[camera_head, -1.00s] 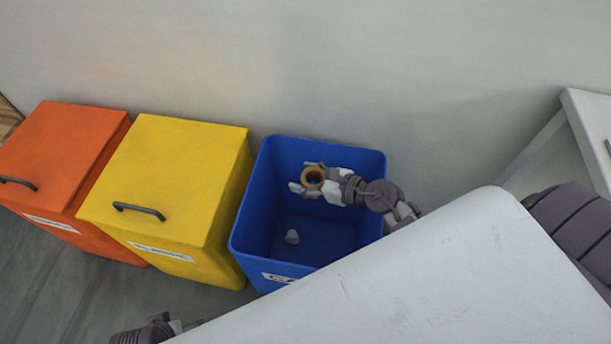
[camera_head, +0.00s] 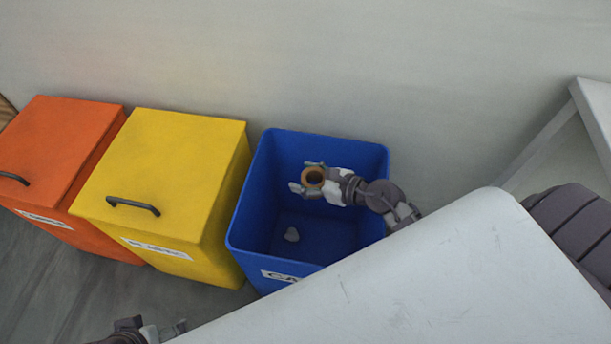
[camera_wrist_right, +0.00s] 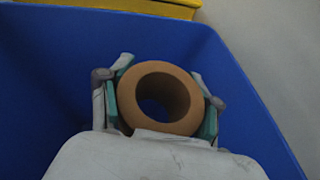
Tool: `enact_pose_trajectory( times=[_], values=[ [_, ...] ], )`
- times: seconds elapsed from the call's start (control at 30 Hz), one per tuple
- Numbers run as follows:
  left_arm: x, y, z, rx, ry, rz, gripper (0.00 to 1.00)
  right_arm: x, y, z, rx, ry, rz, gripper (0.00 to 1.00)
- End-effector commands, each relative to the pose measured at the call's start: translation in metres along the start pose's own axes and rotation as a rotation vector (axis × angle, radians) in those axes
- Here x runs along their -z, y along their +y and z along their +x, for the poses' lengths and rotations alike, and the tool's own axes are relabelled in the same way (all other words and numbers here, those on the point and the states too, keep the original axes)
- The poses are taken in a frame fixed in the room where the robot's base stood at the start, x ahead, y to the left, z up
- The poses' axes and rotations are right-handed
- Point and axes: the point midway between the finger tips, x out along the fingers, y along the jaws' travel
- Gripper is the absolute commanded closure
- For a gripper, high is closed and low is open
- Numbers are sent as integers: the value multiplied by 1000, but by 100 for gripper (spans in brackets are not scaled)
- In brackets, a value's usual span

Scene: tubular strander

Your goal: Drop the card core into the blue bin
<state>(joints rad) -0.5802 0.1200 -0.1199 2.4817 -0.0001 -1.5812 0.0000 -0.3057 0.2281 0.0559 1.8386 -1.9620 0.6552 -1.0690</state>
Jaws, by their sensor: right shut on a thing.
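The card core (camera_head: 313,178) is a short brown cardboard ring. My right gripper (camera_head: 308,178) is shut on it and holds it over the open blue bin (camera_head: 249,215). In the right wrist view the core (camera_wrist_right: 123,97) sits between the two fingers of the gripper (camera_wrist_right: 160,100), with the blue bin wall (camera_wrist_right: 50,60) around and behind it.
A yellow lidded bin (camera_head: 170,160) stands left of the blue bin, and an orange lidded bin (camera_head: 60,150) stands beyond it. A pale panel (camera_head: 430,270) fills the lower right foreground. A white table or stand (camera_head: 597,115) is at the right. The wall is behind.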

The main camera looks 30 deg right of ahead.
Motion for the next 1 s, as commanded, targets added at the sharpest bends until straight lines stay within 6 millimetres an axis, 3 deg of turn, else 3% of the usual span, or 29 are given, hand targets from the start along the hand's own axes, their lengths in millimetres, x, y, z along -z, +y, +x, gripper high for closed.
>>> enact_pose_trajectory(
  times=[0.03,0.07,0.23,0.67,1.0],
  values=[
    [0,0,0,0,0,0,0,0,0,0,0,-1,0,73],
    [0,0,0,0,0,0,0,0,0,0,0,-1,0,34],
    [0,0,0,0,0,0,0,0,0,0,0,0,0,7],
    [0,0,1,0,-1,0,0,2,0,-8,1,3,0,7],
    [0,0,0,0,0,0,0,2,1,-76,-1,5,-2,7]
  ],
)
